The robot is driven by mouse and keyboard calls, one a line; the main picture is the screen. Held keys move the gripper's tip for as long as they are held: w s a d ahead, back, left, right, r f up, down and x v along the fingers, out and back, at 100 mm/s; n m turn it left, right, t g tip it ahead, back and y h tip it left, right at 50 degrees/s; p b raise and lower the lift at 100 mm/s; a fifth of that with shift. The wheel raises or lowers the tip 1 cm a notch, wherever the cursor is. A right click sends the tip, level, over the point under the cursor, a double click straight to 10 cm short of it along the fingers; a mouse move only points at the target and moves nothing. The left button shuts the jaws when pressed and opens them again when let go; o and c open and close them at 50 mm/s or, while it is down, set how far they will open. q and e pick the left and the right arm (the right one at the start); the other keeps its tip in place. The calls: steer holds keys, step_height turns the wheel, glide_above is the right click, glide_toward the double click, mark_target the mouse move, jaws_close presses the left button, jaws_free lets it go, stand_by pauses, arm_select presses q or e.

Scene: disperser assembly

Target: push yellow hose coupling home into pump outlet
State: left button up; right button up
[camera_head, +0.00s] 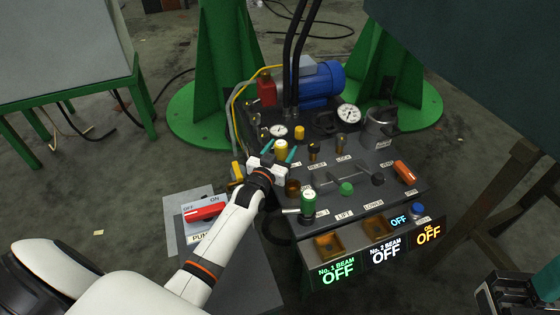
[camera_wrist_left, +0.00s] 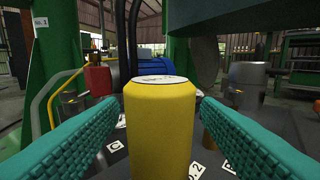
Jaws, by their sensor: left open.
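A yellow cylinder with a pale printed top (camera_head: 281,144), which I take for the coupling, stands upright on the dark pump panel. It fills the middle of the left wrist view (camera_wrist_left: 160,125). My left gripper (camera_head: 280,152) is open, with one teal finger on each side of the cylinder. In the left wrist view the fingertips (camera_wrist_left: 161,99) are close beside it; contact is unclear. The cylinder's lower end and any outlet under it are hidden. Part of my right gripper (camera_head: 500,294) shows at the lower right, away from the panel; its jaw opening is unclear.
A green-topped valve (camera_head: 308,200), an orange handle (camera_head: 404,172) and two gauges, one large (camera_head: 349,113), crowd the panel (camera_head: 365,158). A smaller yellow knob (camera_head: 300,132) is behind the cylinder. A blue motor (camera_head: 318,85) and yellow hose (camera_head: 236,98) are at the back.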

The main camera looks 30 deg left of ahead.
arm_select(q)
steer(key=shift+c, duration=0.6)
jaws_close()
steer(key=shift+r, duration=0.1)
steer(key=shift+r, duration=0.1)
